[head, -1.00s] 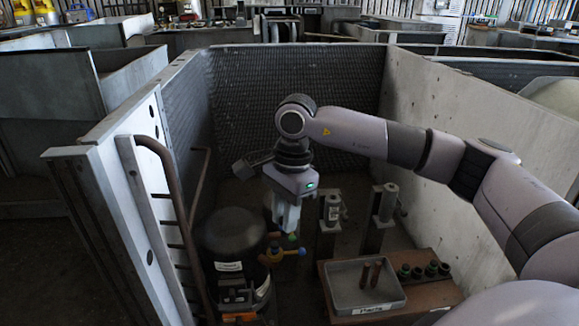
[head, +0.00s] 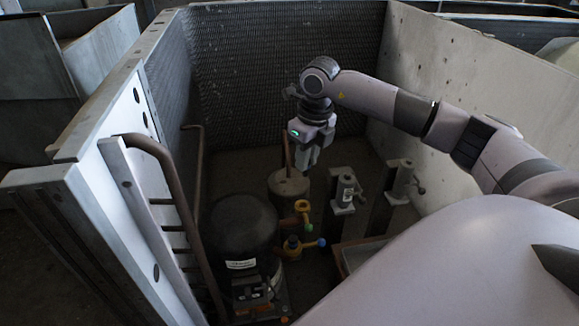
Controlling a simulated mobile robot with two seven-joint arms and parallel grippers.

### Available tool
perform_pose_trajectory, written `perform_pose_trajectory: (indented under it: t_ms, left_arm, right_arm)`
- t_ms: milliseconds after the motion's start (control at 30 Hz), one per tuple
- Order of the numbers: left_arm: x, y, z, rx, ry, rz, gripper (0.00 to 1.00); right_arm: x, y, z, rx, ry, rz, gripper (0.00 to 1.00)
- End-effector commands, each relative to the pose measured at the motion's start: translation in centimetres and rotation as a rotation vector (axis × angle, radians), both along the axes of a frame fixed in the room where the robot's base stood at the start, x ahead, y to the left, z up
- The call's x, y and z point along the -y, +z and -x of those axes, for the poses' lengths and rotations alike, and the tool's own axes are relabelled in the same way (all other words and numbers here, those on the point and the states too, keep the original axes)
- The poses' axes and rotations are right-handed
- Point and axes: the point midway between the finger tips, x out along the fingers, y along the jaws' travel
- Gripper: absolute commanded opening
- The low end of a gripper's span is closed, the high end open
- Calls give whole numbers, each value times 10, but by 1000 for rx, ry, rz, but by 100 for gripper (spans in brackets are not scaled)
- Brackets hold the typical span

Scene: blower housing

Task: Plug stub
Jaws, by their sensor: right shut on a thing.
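My right gripper (head: 306,158) hangs fingers down in the housing, above and slightly right of a pale round canister (head: 290,188). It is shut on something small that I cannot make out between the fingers. A thin brown pipe stub (head: 286,150) rises from the canister's top, just left of the fingers in the picture. I cannot tell whether they touch. A black compressor (head: 238,235) stands in front to the left, with yellow valves (head: 302,208) beside it, one with a blue end. My left gripper is out of view.
Two grey clamp posts (head: 344,190) (head: 401,180) stand to the right. A brown pipe (head: 165,165) runs along the left metal wall (head: 100,190). A perforated panel (head: 290,70) closes the back. A tray edge (head: 342,262) shows; my own body hides the rest.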

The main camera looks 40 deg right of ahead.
Motion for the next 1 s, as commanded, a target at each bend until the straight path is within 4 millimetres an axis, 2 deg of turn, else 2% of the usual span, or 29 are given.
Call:
perform_pose_trajectory:
  t_ms: [33,100,433,700,1000]
  left_arm:
    - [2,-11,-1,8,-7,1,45]
    - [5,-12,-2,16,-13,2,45]
    - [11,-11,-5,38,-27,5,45]
    - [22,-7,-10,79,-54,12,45]
    - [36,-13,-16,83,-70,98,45]
  right_arm:
    - [0,-14,0,1,0,0,0]
    - [0,-20,0,1,1,0,0]
    - [0,-32,0,1,3,-1,0]
    - [0,-54,0,0,4,0,0]
    - [0,-79,0,0,4,0,0]
